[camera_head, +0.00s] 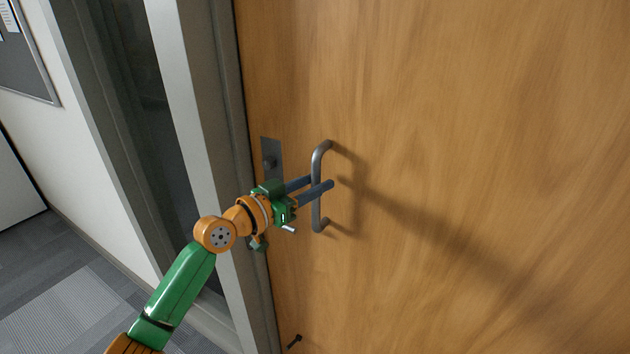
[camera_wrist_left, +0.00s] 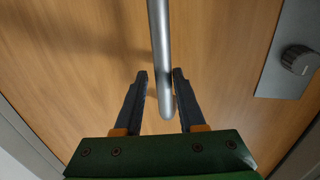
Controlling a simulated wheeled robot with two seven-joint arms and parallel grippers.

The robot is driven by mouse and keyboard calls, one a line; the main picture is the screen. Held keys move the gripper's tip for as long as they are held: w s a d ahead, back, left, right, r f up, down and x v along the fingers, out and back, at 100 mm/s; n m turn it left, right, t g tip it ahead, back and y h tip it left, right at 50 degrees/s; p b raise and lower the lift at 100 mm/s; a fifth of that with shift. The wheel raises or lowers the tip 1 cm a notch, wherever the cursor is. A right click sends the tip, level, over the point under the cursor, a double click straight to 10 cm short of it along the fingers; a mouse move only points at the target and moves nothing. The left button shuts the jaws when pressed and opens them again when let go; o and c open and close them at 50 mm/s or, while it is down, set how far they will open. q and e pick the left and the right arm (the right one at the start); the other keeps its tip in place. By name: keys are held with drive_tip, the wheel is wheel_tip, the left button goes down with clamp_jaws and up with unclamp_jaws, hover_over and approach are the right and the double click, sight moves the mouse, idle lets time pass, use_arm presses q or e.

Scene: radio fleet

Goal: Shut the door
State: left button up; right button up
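The wooden door (camera_head: 480,120) fills the right of the head view. Its left edge lies close to the grey frame (camera_head: 205,120); I cannot tell whether it is fully shut. A grey metal pull handle (camera_head: 318,160) stands upright on the door. My left gripper (camera_head: 322,185) is at the handle with its two dark fingers reaching past it. In the left wrist view, the handle (camera_wrist_left: 160,50) passes between the fingers (camera_wrist_left: 160,75), with small gaps showing beside it, so the gripper looks open. My right gripper is not in view.
A metal plate with a lock knob (camera_head: 269,162) is on the door left of the handle. A glass side panel (camera_head: 130,80) is beyond the frame. Grey carpet (camera_head: 60,300) and a white wall (camera_head: 75,145) are at the left.

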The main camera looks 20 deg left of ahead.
use_arm(q)
drive_tip(key=shift+o, duration=0.6)
drive_tip(key=shift+s+r, duration=0.55)
drive_tip(key=shift+s, duration=0.2)
drive_tip(key=shift+w+a+f, duration=0.1)
drive_tip(key=shift+w+f, duration=0.05)
drive_tip(key=shift+w, duration=0.2)
drive_tip(key=shift+s+a+f, duration=0.15)
drive_tip(key=shift+a, duration=0.05)
drive_tip(key=b+v, duration=0.2)
drive_tip(key=v, duration=0.4)
drive_tip(key=shift+s+b, duration=0.35)
drive_tip(key=shift+b, duration=0.05)
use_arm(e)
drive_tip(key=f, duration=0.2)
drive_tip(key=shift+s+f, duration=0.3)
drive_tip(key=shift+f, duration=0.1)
